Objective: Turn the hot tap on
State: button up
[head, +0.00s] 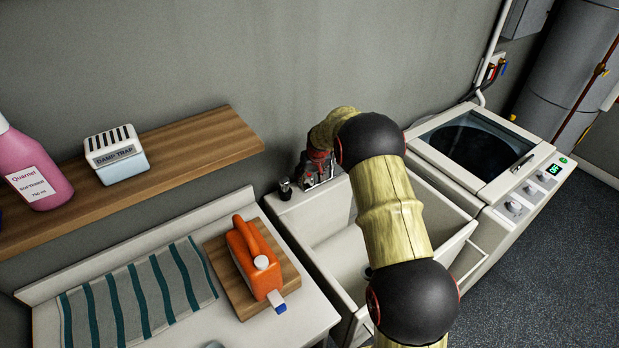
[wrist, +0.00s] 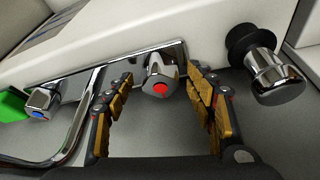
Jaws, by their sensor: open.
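The hot tap (wrist: 159,77) is a chrome knob with a red dot on a chrome plate, seen in the wrist view. My gripper (wrist: 160,88) is open, with one yellow-padded finger on each side of the hot tap. I cannot tell whether either finger touches the knob. The cold tap (wrist: 40,101), with a blue dot, is at the left of the same plate, and the curved chrome spout (wrist: 78,122) lies between the two. In the head view my gripper (head: 318,170) is at the back of the sink (head: 338,245), and my arm hides the taps.
A black and chrome knob (wrist: 272,76) stands right of the hot tap; it also shows in the head view (head: 285,189). Left of the sink are an orange jug (head: 252,255) and a striped cloth (head: 140,295). A washing machine (head: 505,205) stands at the right.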

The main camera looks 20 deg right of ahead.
jog(key=shift+w+f, duration=0.15)
jog(key=shift+f, duration=0.1)
jog(key=shift+c, duration=0.4)
jog(key=c, duration=1.1)
